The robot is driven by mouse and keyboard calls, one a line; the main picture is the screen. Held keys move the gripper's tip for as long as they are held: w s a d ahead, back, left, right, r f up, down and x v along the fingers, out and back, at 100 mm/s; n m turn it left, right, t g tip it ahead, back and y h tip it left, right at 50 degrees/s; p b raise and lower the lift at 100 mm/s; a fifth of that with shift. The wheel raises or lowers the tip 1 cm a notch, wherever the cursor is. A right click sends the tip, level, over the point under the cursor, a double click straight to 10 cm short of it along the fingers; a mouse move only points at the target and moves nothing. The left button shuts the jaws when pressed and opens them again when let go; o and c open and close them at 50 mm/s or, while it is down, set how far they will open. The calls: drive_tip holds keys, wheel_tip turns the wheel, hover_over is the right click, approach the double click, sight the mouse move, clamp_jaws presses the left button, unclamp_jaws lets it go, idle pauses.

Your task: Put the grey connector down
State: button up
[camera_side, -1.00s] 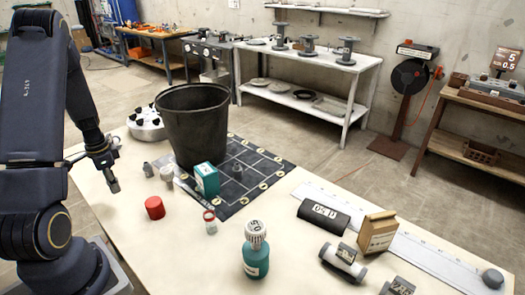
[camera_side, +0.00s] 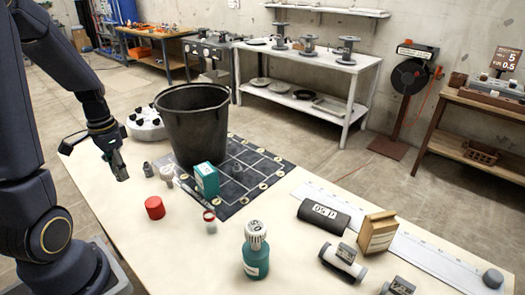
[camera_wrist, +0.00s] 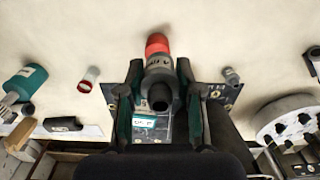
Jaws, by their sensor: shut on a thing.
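My gripper (camera_wrist: 160,108) is shut on the grey connector (camera_wrist: 159,84), a short pipe piece with a lettered band and a dark round opening facing the wrist camera. In the side view my gripper (camera_side: 121,172) is in the air above the left part of the pale table, left of the black bucket. The connector is hard to make out there against the dark fingers. In the wrist view a red cylinder (camera_wrist: 157,43) shows just beyond it.
The black bucket (camera_side: 193,125) stands on the dark gridded mat (camera_side: 262,163), with a teal box (camera_side: 207,180) in front. The table's front left is bare.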

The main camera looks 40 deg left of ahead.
drive_tip(key=w+d+r+m, duration=0.4)
drive_tip(key=w+d+r, duration=0.1)
drive_tip(key=w+d, duration=0.45)
hover_over(205, 169)
drive_tip(key=s, duration=0.1)
wheel_tip(205, 169, down, 8)
drive_tip(key=shift+s+d+f, duration=0.1)
drive_tip(key=shift+d, duration=0.05)
drive_tip(key=shift+w+a+f, duration=0.2)
drive_tip(key=shift+w+f, duration=0.4)
drive_tip(key=shift+f, duration=1.65)
drive_tip(key=shift+f, duration=0.2)
drive_tip(key=o, duration=1.1)
drive_tip(key=shift+o, duration=0.2)
